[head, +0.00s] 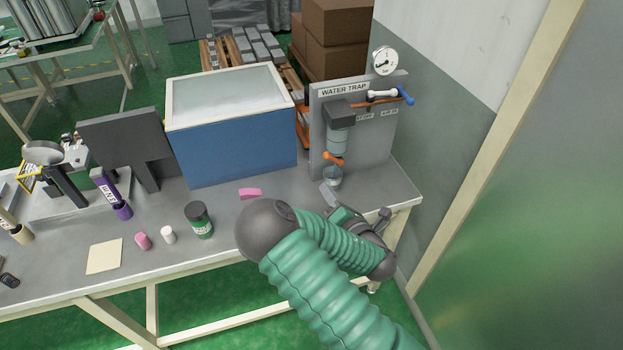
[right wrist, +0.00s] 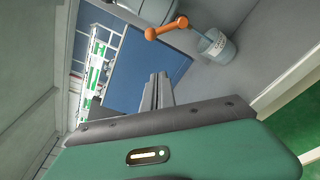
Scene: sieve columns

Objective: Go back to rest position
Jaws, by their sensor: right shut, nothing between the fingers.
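My right arm reaches in from the lower right of the head view. My right gripper (head: 328,193) is at the right end of the bench, just in front of the water trap panel (head: 386,143). In the right wrist view its two grey fingers (right wrist: 157,92) are together with nothing between them. A clear cup (head: 333,176) stands beneath the trap's bowl, close to the fingertips; it also shows in the right wrist view (right wrist: 215,46), apart from the fingers. The orange drain lever (right wrist: 166,28) is above and beside the fingers. My left gripper is not in view.
A blue box with a pale top (head: 235,145) stands left of the panel. A pink block (head: 250,194), a dark green-labelled jar (head: 199,220), small pink and white cylinders and a cream pad (head: 105,256) lie along the bench front. A wall closes the right side.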

